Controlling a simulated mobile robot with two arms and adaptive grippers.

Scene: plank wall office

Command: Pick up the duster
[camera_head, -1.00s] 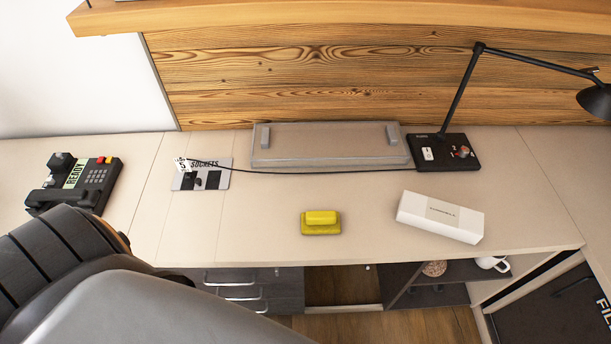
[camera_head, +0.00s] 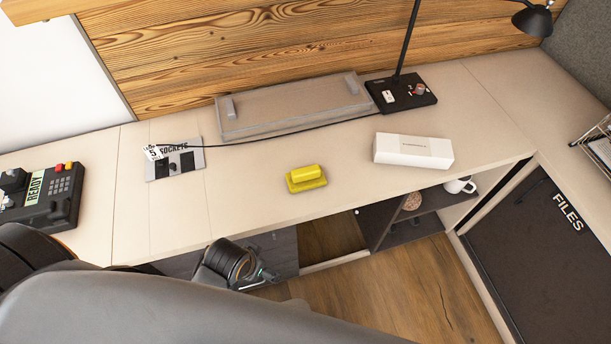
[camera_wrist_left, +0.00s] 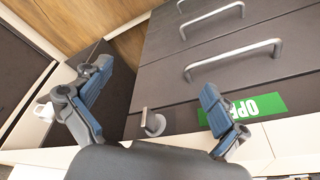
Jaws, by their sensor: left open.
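The yellow duster (camera_head: 306,178) lies on the light desk top (camera_head: 250,200), near its front edge, in the middle of the head view. Its upper part is bright yellow, with a darker yellow base under it. My left gripper (camera_head: 262,276) shows in the head view below the desk's front edge, to the left of and nearer than the duster, not touching it. In the left wrist view my left gripper (camera_wrist_left: 155,92) has its two fingers wide apart with nothing between them, facing dark drawer fronts. The duster is not in the wrist view. My right gripper is not in view.
A white box (camera_head: 412,151) lies right of the duster. Drawer handles (camera_wrist_left: 232,58) face the gripper. Desk around the duster is clear.

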